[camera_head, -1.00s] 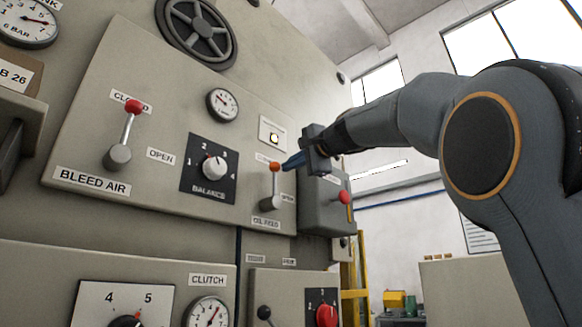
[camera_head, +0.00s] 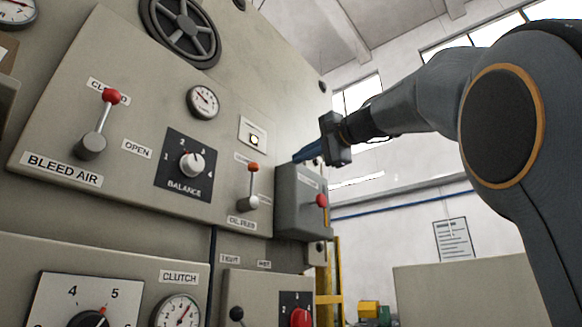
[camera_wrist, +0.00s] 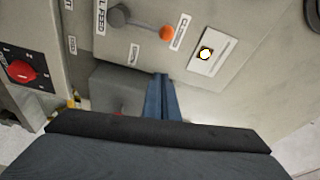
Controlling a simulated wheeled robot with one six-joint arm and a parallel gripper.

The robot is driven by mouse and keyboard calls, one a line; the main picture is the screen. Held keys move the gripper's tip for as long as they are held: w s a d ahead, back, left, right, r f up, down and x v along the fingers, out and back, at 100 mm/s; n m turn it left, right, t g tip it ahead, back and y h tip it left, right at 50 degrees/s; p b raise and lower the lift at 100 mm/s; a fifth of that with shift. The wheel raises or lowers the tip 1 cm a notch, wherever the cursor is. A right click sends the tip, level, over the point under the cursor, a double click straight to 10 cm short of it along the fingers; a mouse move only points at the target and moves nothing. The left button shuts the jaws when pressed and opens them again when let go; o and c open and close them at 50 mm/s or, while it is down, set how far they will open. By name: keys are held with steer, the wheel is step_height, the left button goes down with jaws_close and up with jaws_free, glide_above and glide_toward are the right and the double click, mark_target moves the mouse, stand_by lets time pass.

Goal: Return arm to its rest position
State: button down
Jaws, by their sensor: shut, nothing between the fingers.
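My gripper (camera_head: 308,152) is in the head view, right of the panel, with its blue fingers pointing left toward the small red-tipped oil feed lever (camera_head: 252,182). In the wrist view the blue fingers (camera_wrist: 161,98) lie together, empty. They are apart from the lever, whose orange-red knob (camera_wrist: 166,33) shows above them. The lever points up in the head view. My arm reaches in from the right side of the head view.
A grey box with a red knob (camera_head: 321,201) juts out below my gripper. The panel holds the bleed air lever (camera_head: 101,122), a balance dial (camera_head: 190,164) and gauges. A yellow frame (camera_head: 329,285) stands lower right. Open room lies right of the panel.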

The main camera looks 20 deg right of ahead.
steer(key=shift+s+d, duration=0.25)
steer(key=shift+s, duration=0.25)
steer(key=w+d+f+g+h+p, duration=0.15)
steer(key=w+f, duration=0.25)
steer(key=f, duration=0.7)
steer(key=w+f+g+h, duration=0.1)
steer(key=w+f+g, duration=0.15)
steer(key=f, duration=0.85)
step_height(320, 180, down, 22)
steer(key=s+a+f+n+g+h, duration=0.1)
steer(key=a+n+g+h, duration=0.1)
steer(key=g, duration=0.2)
steer(key=s+a+f+n+g+h+p, duration=0.1)
steer(key=s+f+n+g, duration=0.2)
steer(key=s+f, duration=0.9)
steer(key=s+a+f+n+g+h+p, duration=0.1)
steer(key=s+f+n+g+p, duration=0.15)
steer(key=s+f, duration=0.9)
steer(key=s+f+n+g, duration=0.3)
steer(key=s+f, duration=0.4)
steer(key=f, duration=0.4)
steer(key=shift+s+f+n+h, duration=0.2)
steer(key=shift+s+n+h, duration=0.05)
steer(key=shift+n+h, duration=0.2)
